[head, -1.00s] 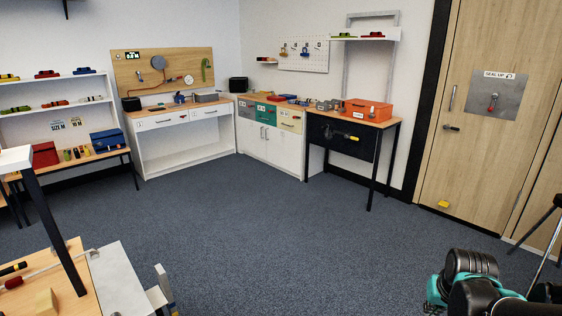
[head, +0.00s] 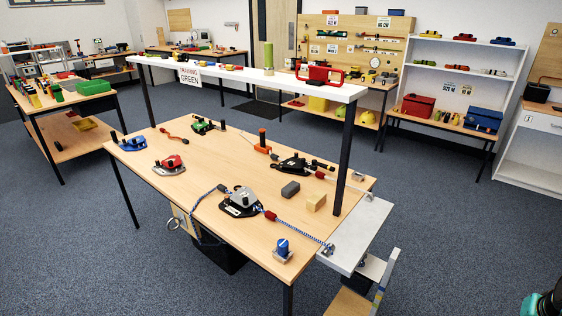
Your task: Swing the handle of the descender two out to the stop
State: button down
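Several rope devices stand on the wooden rigging table. A grey device on a black base (head: 241,201) is near the front, with a blue-and-white rope running through it. A black device (head: 294,163) lies further back, with a red-ended rope at its right. A red device (head: 171,163), a blue one (head: 131,143) and a green one (head: 204,126) are along the left and back. I cannot read which is descender two, nor make out its handle clearly. My gripper is not in view; only a teal and black part of my arm shows at the lower right corner.
The rigging table (head: 150,200) has a raised white shelf (head: 330,92) on black posts above it. A grey side plate (head: 365,235) juts from its right end. Loose blocks and a blue knob (head: 283,248) sit near the front right.

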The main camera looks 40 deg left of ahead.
aim_at(314, 163)
jog(key=i+l+u, duration=0.15)
jog(key=u, duration=0.3)
jog(key=i+l+u, duration=0.3)
jog(key=u, duration=0.15)
jog(key=i+l+u, duration=0.2)
jog(key=u, duration=0.25)
jog(key=i+l+u, duration=0.1)
jog(key=l+u, duration=0.3)
jog(key=i+l+u, duration=0.15)
jog(key=l, duration=0.15)
jog(key=l+u, duration=0.15)
jog(key=l, duration=0.2)
